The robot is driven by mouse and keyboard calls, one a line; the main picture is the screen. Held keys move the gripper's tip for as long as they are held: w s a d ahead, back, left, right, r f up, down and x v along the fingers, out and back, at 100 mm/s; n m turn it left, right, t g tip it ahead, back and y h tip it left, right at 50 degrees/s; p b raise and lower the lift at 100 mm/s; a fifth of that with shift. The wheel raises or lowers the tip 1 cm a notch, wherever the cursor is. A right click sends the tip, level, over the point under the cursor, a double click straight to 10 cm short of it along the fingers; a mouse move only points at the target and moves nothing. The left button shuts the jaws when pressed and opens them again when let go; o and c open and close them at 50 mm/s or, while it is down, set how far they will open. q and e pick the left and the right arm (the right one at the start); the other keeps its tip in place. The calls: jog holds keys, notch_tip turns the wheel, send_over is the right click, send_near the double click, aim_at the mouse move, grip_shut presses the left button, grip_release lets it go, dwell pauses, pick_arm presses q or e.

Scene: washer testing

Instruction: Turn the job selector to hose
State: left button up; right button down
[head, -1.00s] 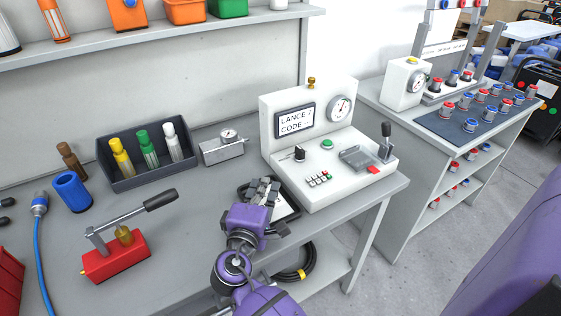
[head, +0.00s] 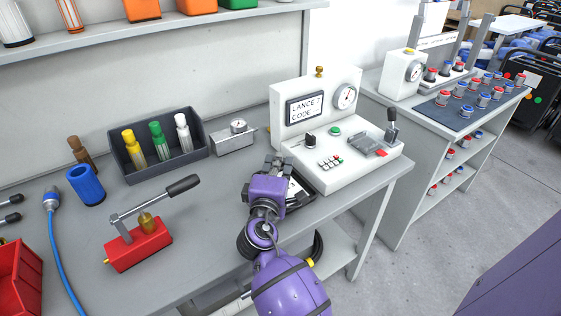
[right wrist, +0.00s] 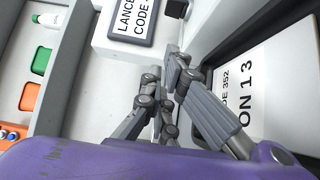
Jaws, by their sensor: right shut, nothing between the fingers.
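The white test console (head: 300,110) stands on the bench, with a screen (head: 305,107) reading "LANCE / CODE". The job selector, a black knob (head: 310,141), sits on its sloped face below the screen. My right gripper (head: 277,163) is shut and empty, just in front and to the left of the console, short of the knob. In the right wrist view its fingers (right wrist: 172,80) are close together, near the console screen (right wrist: 133,18). My left gripper is not in view.
A black tablet or card holder (head: 298,193) with a printed sheet lies beside my right gripper. A red hand pump (head: 138,246) and bottle tray (head: 125,158) lie left.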

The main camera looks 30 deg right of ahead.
aim_at(293, 150)
jog(key=x, duration=0.6)
jog(key=shift+r+p, duration=0.1)
jog(key=shift+p, duration=0.2)
jog(key=d, duration=0.1)
jog(key=w+d, duration=0.1)
jog(key=d, duration=0.1)
jog(key=shift+d+p, duration=0.2)
jog(key=shift+p, duration=0.2)
jog(key=shift+d, duration=0.5)
